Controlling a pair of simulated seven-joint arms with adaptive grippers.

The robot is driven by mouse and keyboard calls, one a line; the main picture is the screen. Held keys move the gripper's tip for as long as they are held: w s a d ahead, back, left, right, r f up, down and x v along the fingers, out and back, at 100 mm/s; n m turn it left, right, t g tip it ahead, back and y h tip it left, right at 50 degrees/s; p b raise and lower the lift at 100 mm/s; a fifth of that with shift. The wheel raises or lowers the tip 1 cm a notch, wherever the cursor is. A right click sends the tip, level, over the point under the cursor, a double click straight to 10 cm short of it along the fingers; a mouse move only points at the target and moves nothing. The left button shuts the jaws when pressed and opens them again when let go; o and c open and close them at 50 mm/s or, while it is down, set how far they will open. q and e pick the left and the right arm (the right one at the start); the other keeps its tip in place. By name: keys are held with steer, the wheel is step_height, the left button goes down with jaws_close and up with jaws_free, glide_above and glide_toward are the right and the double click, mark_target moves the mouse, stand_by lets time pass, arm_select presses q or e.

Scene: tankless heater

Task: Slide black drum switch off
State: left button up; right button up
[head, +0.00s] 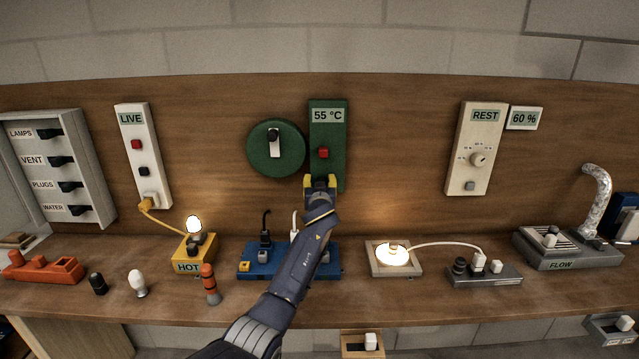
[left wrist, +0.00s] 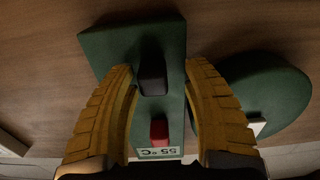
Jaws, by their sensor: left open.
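A tall green panel (head: 341,137) with a "55 °C" display hangs on the wooden wall. It has a red button (head: 323,153), which also shows in the left wrist view (left wrist: 159,131). Below that button sits a black switch (left wrist: 152,74), seen in the left wrist view and hidden behind my gripper in the head view. My left gripper (head: 321,182) is open at the panel's lower part. In the left wrist view, its yellow fingers stand on either side of the black switch; I cannot tell whether they touch it. My right gripper is not in view.
A round green drum (head: 263,150) with a black-and-white lever is left of the panel, close to one finger in the left wrist view (left wrist: 270,88). A blue block (head: 251,264) with plugs and a lit lamp (head: 392,255) stand on the shelf below.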

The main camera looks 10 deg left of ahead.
arm_select(q)
steer(key=shift+d, duration=0.1)
steer(key=shift+s+d, duration=0.15)
steer(key=shift+s, duration=0.3)
steer(key=v, duration=1.1)
